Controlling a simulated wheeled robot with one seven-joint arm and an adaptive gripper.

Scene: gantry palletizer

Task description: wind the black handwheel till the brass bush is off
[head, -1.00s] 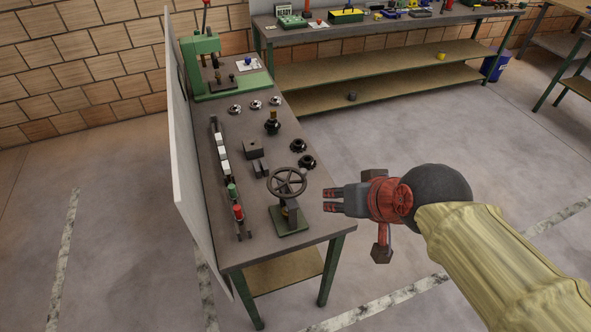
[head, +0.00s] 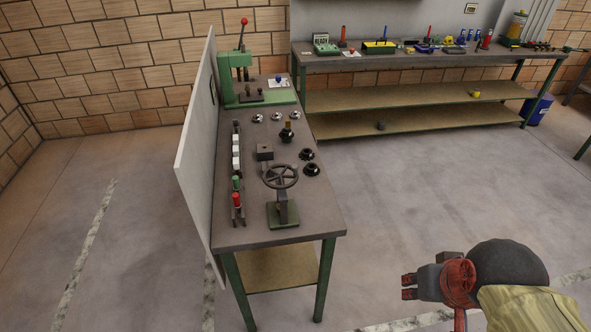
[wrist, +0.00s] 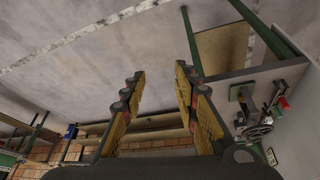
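The black handwheel (head: 280,175) is a spoked wheel on a dark post with a green base (head: 283,214), near the front end of the grey bench. It also shows at the right of the wrist view (wrist: 256,131). I cannot make out the brass bush at the wheel with certainty; the post and wheel hide parts there. My gripper (head: 408,287) is out over the floor, to the right of the bench and well apart from the wheel. Its fingers stand apart and empty in the wrist view (wrist: 160,73).
The bench (head: 235,228) also carries a green press (head: 242,80), black knobs (head: 311,169), a dark block (head: 265,152) and a red switch (head: 236,200). A white panel (head: 197,150) stands along its left. A long bench (head: 400,60) runs behind. The floor between is clear.

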